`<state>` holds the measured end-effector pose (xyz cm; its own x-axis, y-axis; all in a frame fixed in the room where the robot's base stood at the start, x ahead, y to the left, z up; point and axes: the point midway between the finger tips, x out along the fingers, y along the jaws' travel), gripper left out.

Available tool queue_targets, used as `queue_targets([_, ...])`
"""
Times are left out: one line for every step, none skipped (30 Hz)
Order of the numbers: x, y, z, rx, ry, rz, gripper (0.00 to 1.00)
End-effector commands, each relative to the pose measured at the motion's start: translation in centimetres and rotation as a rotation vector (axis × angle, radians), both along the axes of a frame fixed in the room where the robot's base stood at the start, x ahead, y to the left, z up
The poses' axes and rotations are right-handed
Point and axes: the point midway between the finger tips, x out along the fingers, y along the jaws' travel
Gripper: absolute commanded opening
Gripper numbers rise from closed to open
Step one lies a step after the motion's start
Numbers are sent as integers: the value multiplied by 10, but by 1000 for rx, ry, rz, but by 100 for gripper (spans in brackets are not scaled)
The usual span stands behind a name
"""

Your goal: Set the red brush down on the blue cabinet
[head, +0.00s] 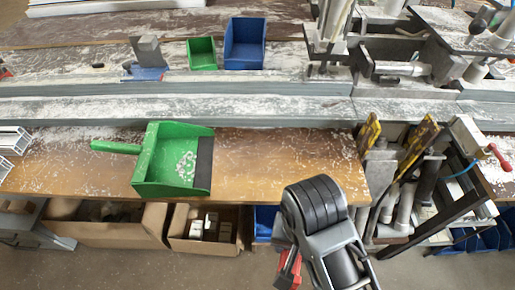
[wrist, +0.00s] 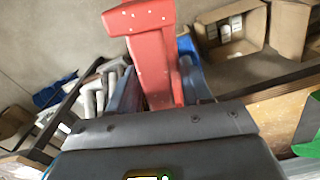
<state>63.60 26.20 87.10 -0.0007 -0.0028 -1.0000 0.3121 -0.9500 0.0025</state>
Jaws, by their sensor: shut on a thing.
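The red brush (wrist: 145,45) is in my gripper (wrist: 159,88), which shows in the wrist view with its two fingers on either side of the red handle. A red part of the brush (head: 287,266) also shows in the head view, beside my dark wrist at the lower edge. My gripper is shut on the brush and holds it in front of the bench, apart from the bench top. The brush's bristles cannot be made out. I cannot pick out a blue cabinet for certain in either view.
A green dustpan (head: 172,168) with white shavings lies on the wooden bench (head: 258,160). Open cardboard boxes (head: 130,232) stand under it. A dark metal rack (head: 452,208) with clamps is at right. Small green (head: 201,53) and blue (head: 244,45) bins sit at the back.

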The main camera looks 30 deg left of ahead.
Motion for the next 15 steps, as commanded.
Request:
queue_targets([2,-12,-9,2,7,-23,18])
queue_targets([4,-17,-14,3,7,-29,18])
queue_targets([7,-25,-20,3,6,-40,18])
queue_targets([8,-31,-25,3,6,-47,18])
queue_targets([10,-37,-30,3,7,-54,18])
queue_targets([13,-46,-36,3,6,-64,18])
queue_targets([15,-53,-42,2,7,-73,18])
queue_targets([16,-59,-47,4,7,-81,18])
queue_targets([19,-69,-55,2,7,-93,18])
queue_targets([22,-78,-62,2,7,-103,18])
queue_targets([24,-86,-68,2,8,-111,18])
queue_targets([28,-97,-76,-1,5,-123,18])
queue_targets([31,-105,-83,-1,6,-133,18])
queue_targets([33,-113,-89,-1,6,-141,18])
queue_targets([37,-124,-98,-2,4,-153,18])
